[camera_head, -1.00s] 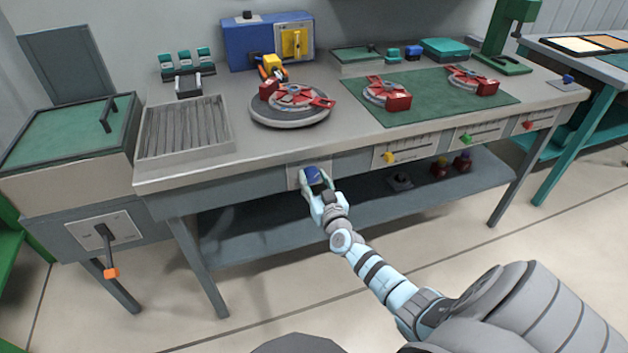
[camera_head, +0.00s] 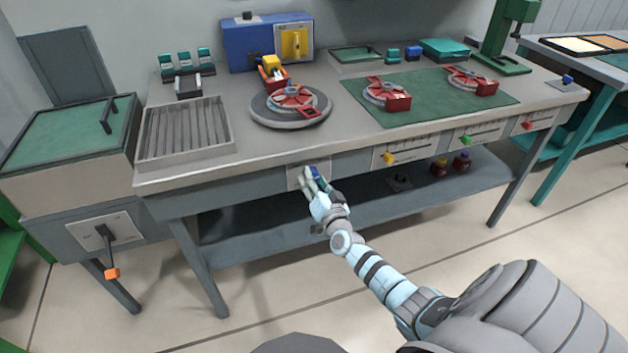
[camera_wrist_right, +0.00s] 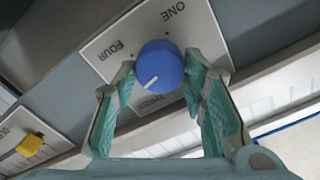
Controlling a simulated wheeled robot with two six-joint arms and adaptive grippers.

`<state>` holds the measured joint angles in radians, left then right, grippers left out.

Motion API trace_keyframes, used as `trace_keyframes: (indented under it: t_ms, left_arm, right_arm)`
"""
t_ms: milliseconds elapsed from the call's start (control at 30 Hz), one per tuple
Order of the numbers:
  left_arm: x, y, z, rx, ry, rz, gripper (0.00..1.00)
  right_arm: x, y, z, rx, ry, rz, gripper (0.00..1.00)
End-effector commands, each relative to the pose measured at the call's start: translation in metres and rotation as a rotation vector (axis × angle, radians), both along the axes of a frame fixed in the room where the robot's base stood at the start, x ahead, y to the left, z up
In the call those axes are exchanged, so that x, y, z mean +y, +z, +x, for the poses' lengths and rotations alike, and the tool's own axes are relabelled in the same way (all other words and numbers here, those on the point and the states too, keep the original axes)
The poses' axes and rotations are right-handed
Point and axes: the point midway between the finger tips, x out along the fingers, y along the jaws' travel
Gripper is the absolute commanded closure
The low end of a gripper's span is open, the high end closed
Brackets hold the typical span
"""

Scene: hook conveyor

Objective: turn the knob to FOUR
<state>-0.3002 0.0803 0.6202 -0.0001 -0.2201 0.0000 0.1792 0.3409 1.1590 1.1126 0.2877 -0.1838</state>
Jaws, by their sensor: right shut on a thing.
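The blue knob (camera_wrist_right: 162,62) sits on a light plate (camera_wrist_right: 105,55) in the right wrist view. ONE is at the plate's top, FOUR at its left and THREE, partly hidden, below the knob. The knob's white mark is on its lower left, between FOUR and THREE. My right gripper (camera_head: 314,178) is shut on the knob, with a finger on either side. In the head view, the knob (camera_head: 315,172) shows small between the fingers on the bench front. My left gripper is not in view.
A round turntable (camera_head: 262,119) with a red fixture stands on the bench above the knob. Sliders with yellow (camera_head: 389,158), green (camera_head: 466,139) and red (camera_head: 527,125) handles line the front to the right. A lever with an orange end (camera_head: 111,273) is at left.

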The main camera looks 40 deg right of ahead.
Motion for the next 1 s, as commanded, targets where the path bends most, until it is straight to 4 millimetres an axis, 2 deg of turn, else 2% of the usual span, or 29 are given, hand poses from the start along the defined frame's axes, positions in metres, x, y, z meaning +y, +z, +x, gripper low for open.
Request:
trace_keyframes:
  t_ms: [700,1000]
  left_arm:
    - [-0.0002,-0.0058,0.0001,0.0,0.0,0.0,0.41]
    - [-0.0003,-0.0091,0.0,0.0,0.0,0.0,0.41]
  right_arm:
    - [-0.0011,-0.0027,-0.0006,-0.221,0.001,0.636,0.89]
    - [-0.0013,-0.0033,-0.0006,-0.293,0.0,0.845,0.89]
